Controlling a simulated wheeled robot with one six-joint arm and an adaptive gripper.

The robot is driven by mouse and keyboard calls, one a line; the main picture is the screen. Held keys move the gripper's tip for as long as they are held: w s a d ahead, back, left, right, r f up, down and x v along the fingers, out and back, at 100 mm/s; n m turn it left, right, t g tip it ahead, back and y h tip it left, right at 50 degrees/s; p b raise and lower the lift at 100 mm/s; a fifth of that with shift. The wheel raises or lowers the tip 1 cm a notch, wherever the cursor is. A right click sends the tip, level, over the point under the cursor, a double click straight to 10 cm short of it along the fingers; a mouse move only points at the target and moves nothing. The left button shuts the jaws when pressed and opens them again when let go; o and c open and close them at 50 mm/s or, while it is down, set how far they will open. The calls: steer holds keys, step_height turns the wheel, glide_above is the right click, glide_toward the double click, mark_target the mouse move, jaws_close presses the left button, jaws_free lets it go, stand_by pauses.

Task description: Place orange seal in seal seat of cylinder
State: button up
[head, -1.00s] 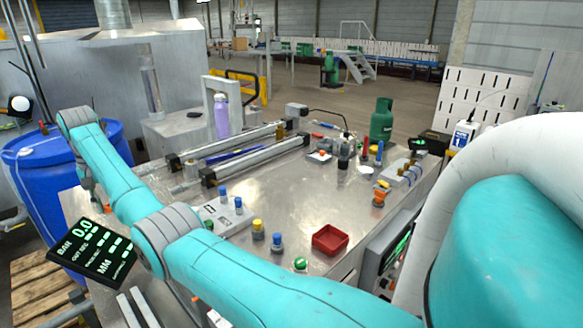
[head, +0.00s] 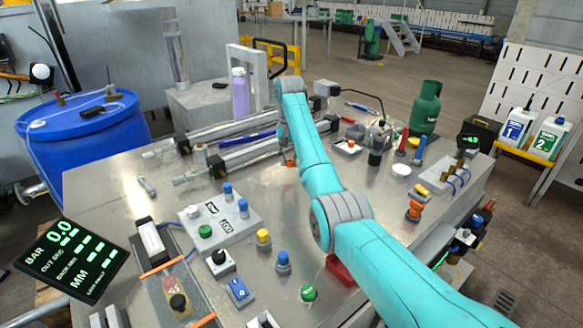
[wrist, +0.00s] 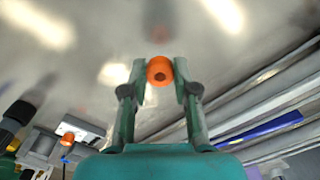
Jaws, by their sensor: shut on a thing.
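The orange seal (wrist: 159,70) is a small ring-like piece between my fingertips in the wrist view. My gripper (wrist: 160,76) is shut on it and holds it over the grey metal table. In the head view a bit of orange (head: 290,162) shows at the end of my arm, with the gripper mostly hidden behind the arm. The nearer metal cylinder (head: 245,155) lies just left of it in the head view. In the wrist view the cylinder bars (wrist: 265,102) lie to the right, apart from the seal. The seal seat cannot be made out.
A second cylinder (head: 225,127) lies behind the nearer one. A white tray (head: 343,149) with an orange piece stands right of my arm. A green gas bottle (head: 425,108), a button panel (head: 215,225) and a red bin (head: 341,271) partly behind my arm also stand around.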

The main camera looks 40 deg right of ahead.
mark_target(289, 166)
step_height(289, 166, down, 3)
steer(key=shift+d+f, duration=0.1)
steer(key=shift+f, duration=0.45)
steer(key=o, duration=0.8)
steer(key=shift+f, duration=0.1)
